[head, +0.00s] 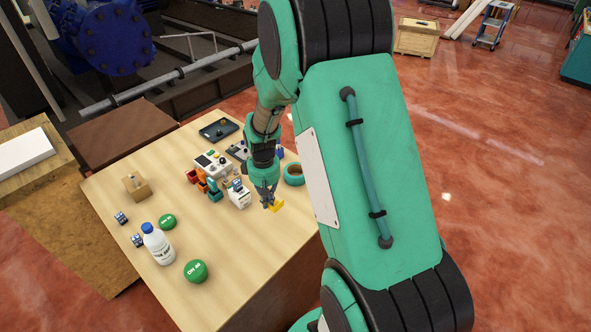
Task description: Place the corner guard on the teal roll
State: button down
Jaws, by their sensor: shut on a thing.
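A yellow piece, which looks like the corner guard (277,206), is held at the tips of my gripper (268,202). My gripper is shut on it, pointing down over the right front part of the wooden table. Whether the guard touches the table cannot be told. The teal roll (293,180) lies flat on the table, behind and to the right of my gripper. It is a ring with an open middle, and part of its right side is close to my arm. The guard and the roll are apart.
The wooden table (215,265) holds a white bottle (158,247), green round caps (196,271), a small cardboard box (137,187), a dark tray (218,129) and a white device (212,163). Orange and teal items and a white box (238,196) stand left of my gripper.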

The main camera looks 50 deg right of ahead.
jog(key=s+d+r+p, duration=0.1)
jog(key=s+d, duration=0.2)
jog(key=d, duration=0.8)
jog(key=shift+s+d+r, duration=0.25)
jog(key=shift+s+r, duration=0.05)
jog(key=shift+s, duration=0.1)
jog(key=shift+w, duration=0.1)
send_near(290, 167)
jog(key=s+a, duration=0.1)
jog(key=s+a+f, duration=0.1)
jog(key=s+a, duration=0.1)
jog(key=shift+f+p, duration=0.3)
jog(key=shift+w+d+f, duration=0.15)
jog(key=shift+f, duration=0.75)
jog(key=shift+w+d+f, duration=0.1)
jog(key=shift+w+f, duration=0.05)
jog(key=shift+f, duration=0.75)
jog(key=shift+f, duration=0.6)
